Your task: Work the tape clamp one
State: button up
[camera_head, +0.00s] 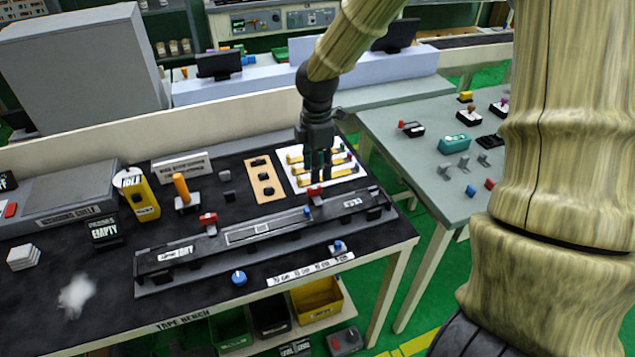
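A long dark fixture rail on the tape bench (264,236) carries two red-topped clamps. The left red clamp (208,219) stands at the rail's back edge, left of the middle. The right red clamp (315,194) stands farther right on the same edge. No readable number shows which is clamp one. My gripper (320,178) points down just above and behind the right red clamp. Its two dark fingers look apart, with nothing seen between them. Whether a fingertip touches the clamp cannot be told from this view.
A white tray (352,179) with yellow strips lies right behind my gripper. A wooden block plate (264,187), an orange-handled tool (181,190) and a yellow box (143,199) stand left of it. A blue knob (239,278) sits before the rail. A grey side table (432,166) is at right.

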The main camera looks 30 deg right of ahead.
aim_at(318, 186)
jog(key=shift+s+f+p, duration=0.1)
jog(key=shift+f+p, duration=0.25)
jog(key=shift+f, duration=2.6)
grip_shut()
